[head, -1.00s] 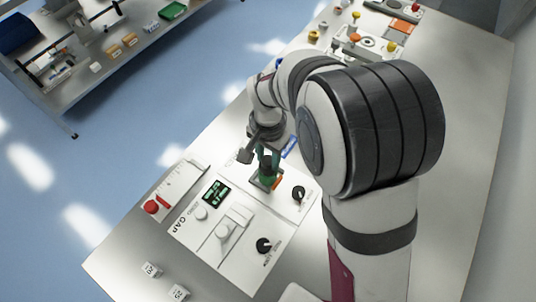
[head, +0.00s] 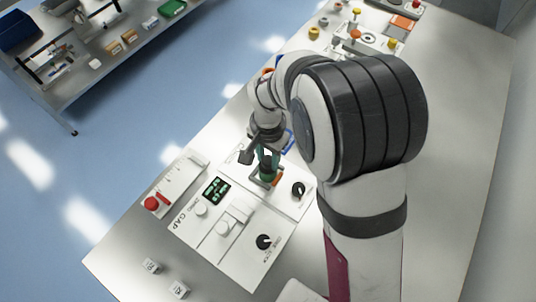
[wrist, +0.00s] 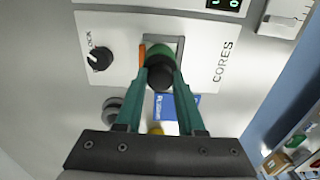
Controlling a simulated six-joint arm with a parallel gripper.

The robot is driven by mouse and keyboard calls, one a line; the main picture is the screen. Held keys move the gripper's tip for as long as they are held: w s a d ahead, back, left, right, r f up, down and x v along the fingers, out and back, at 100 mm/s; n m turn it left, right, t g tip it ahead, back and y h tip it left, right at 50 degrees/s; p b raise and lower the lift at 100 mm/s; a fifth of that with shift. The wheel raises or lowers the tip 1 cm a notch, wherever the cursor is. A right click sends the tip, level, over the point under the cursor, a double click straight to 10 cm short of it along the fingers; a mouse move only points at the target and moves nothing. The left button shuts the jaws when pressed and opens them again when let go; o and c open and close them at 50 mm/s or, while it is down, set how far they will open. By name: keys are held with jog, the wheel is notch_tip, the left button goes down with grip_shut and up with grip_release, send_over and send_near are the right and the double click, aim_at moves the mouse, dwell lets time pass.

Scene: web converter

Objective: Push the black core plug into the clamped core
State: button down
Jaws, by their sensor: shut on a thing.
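My gripper (wrist: 160,75) is shut on the black core plug (wrist: 160,78), with its green fingers on both sides of it in the wrist view. The plug lies in front of the green core (wrist: 158,50), which sits in a rectangular recess of the white panel. The two overlap in this view, and I cannot tell how far the plug is inside the core. In the head view my gripper (head: 267,158) points down at the CORES end of the panel, over the dark green core (head: 267,174). The plug is hard to make out there.
An orange piece (wrist: 142,55) sits beside the core. A black LOCK knob (wrist: 99,59) is on the same panel (head: 235,262). A blue label (wrist: 177,107) and a grey round part (wrist: 112,105) lie nearby. Two white cubes and a red button (head: 151,203) are farther off.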

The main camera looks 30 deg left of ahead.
jog(key=shift+c, duration=2.2)
grip_release()
notch_tip(320, 180, up, 16)
